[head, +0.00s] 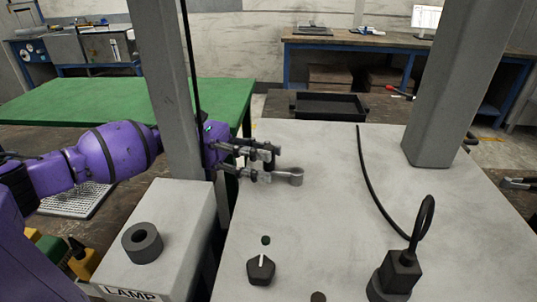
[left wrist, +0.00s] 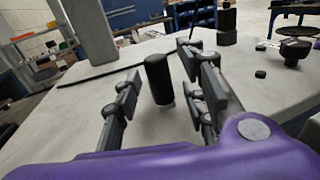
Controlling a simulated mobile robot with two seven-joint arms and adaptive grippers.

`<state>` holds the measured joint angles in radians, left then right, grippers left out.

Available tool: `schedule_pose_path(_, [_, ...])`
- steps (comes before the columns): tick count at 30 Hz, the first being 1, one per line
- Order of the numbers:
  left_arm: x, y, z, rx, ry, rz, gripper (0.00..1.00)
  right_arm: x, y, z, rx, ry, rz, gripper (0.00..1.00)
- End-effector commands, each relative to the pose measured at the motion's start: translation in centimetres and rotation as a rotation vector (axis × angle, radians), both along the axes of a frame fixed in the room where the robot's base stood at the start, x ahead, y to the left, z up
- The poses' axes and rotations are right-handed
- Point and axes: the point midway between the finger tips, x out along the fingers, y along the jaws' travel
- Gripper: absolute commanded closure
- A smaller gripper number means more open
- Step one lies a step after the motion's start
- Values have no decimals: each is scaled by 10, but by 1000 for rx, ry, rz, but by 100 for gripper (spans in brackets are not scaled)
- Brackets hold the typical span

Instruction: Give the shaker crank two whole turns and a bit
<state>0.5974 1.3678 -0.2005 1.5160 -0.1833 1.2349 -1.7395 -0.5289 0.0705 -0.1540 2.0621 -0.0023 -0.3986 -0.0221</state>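The shaker crank (head: 292,177) is a grey arm with a rounded end, low over the pale grey top. An upright black handle (left wrist: 158,78) stands in the left wrist view, with a pale piece at its foot. My left gripper (head: 266,164) is at the crank. Its fingers (left wrist: 163,92) stand apart on either side of the handle, with a visible gap on each side. In the head view the fingers largely hide the handle. A dark finger-like part (head: 519,183) at the right edge looks like my right gripper, mostly cut off.
A grey post (head: 448,85) rises from the pale top, with a black cable (head: 372,185) nearby. A black pointer knob (head: 261,270) and black plug-like piece (head: 398,272) are in front. A LAMP box (head: 180,225) is left, a black tray (head: 330,106) behind.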

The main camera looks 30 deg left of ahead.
Motion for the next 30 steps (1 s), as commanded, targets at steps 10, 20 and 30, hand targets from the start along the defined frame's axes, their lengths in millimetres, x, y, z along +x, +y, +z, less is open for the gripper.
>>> schedule_pose_path(10, [3,-14,0,0,2,2,61,1,0,2,0,-2,1,60])
schedule_pose_path(20, [3,-13,0,-1,2,2,93,1,0,2,0,-2,1,60])
schedule_pose_path(30, [3,-13,-1,-1,1,2,100,0,0,1,-1,-1,1,60])
